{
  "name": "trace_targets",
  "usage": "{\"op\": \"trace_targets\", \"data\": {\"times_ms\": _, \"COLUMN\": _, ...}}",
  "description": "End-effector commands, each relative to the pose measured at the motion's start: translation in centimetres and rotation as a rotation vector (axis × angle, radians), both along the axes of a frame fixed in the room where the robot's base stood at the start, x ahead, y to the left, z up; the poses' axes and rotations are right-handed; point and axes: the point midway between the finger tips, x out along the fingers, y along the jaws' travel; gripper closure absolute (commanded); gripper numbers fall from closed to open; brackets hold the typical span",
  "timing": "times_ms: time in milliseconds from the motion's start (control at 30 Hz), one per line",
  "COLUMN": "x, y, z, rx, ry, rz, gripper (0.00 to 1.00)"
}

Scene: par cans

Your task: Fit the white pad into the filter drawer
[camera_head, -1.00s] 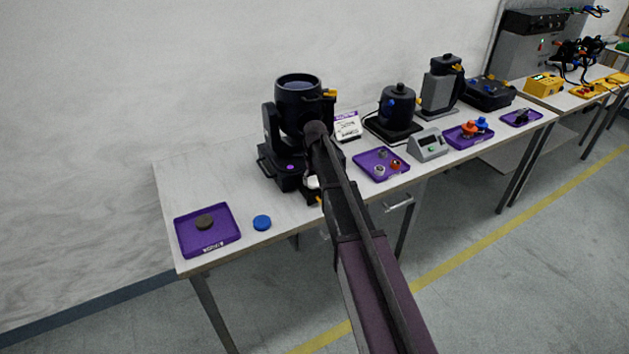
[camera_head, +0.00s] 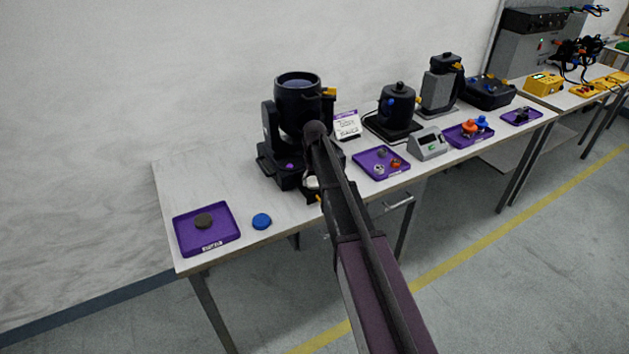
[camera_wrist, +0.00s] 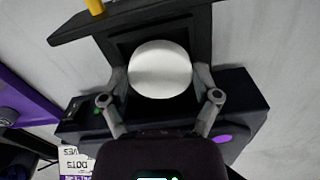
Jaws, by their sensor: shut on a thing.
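The white pad (camera_wrist: 160,69) is a round disc. In the wrist view it lies between the two fingers of my gripper (camera_wrist: 160,82), which is shut on it. The filter drawer (camera_wrist: 122,42) is a dark square frame pulled out from the black lamp's base (camera_wrist: 245,105). The pad is over the drawer's recess; I cannot tell whether it touches the floor of it. In the head view the black lamp (camera_head: 297,110) stands on the table, and a small white part of the pad (camera_head: 312,182) shows beside my arm, which hides most of the drawer and gripper.
A purple tray (camera_head: 185,242) with a dark brown disc (camera_head: 203,221) lies at the table's left end, beside a blue disc (camera_head: 262,221). Another purple tray (camera_head: 365,158) with small parts is right of my arm. A printed card (camera_head: 347,126) stands behind.

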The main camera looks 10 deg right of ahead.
Motion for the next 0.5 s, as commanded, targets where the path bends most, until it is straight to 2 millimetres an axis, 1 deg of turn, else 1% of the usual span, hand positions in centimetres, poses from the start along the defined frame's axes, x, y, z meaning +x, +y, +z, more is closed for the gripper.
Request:
{"op": "trace_targets", "data": {"times_ms": 433, "x": 0.0, "y": -0.02, "z": -0.71, "rx": 0.0, "ry": 0.0, "rz": 0.0, "gripper": 0.4}}
{"op": "trace_targets", "data": {"times_ms": 467, "x": 0.0, "y": -0.02, "z": -0.62, "rx": 0.0, "ry": 0.0, "rz": 0.0, "gripper": 0.11}}
{"op": "trace_targets", "data": {"times_ms": 500, "x": 0.0, "y": -0.02, "z": -0.6, "rx": 0.0, "ry": 0.0, "rz": 0.0, "gripper": 0.0}}
